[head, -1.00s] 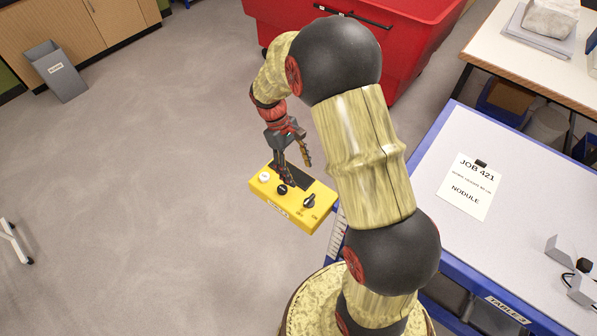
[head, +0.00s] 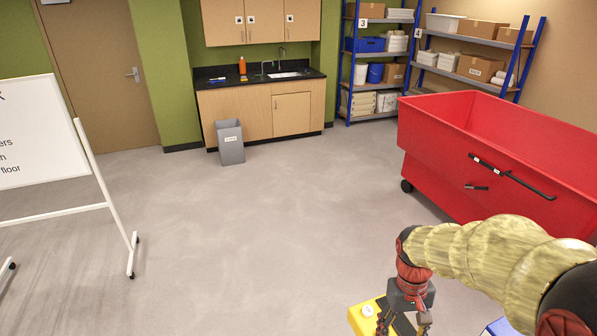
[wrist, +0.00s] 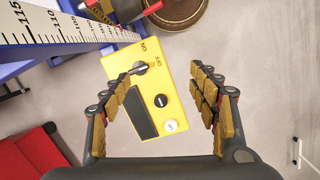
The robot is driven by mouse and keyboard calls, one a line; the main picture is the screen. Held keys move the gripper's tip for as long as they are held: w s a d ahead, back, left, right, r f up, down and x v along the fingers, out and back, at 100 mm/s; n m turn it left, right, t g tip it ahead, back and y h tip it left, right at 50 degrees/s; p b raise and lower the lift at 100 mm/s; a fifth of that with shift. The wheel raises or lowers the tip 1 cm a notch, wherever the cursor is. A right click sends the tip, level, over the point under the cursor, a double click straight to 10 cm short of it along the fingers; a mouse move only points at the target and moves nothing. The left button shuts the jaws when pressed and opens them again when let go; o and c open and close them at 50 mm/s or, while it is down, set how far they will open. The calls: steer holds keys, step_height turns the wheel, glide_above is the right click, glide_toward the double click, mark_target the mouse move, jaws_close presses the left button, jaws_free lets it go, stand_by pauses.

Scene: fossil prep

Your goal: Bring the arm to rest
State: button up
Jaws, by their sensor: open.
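My gripper (head: 405,318) is at the bottom right of the head view, with its fingertips near the lower edge. In the wrist view my gripper (wrist: 165,105) is open, its two fingers apart on either side of a yellow control box (wrist: 180,76). The box has a black lever switch by ON and OFF marks, a dark panel, a black knob and a white button. No finger clearly touches the box. Its corner also shows in the head view (head: 362,318). My arm reaches in from the right edge.
A red wheeled bin (head: 440,150) stands right, behind my arm. A whiteboard stand (head: 105,180) is at left. A grey waste bin (head: 230,145), a sink counter (head: 265,110) and shelves (head: 375,70) are at the back. A blue-edged table with a ruler (wrist: 60,28) lies beside the box. The middle floor is clear.

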steer(key=s+a+r+t+b, duration=0.6)
steer(key=s+r+t+b, duration=0.1)
steer(key=s+b, duration=0.2)
steer(key=shift+s+r+t+y+b, duration=0.15)
steer(key=shift+s+t+y+b, duration=0.15)
steer(key=shift+s, duration=0.5)
steer(key=shift+c, duration=0.6)
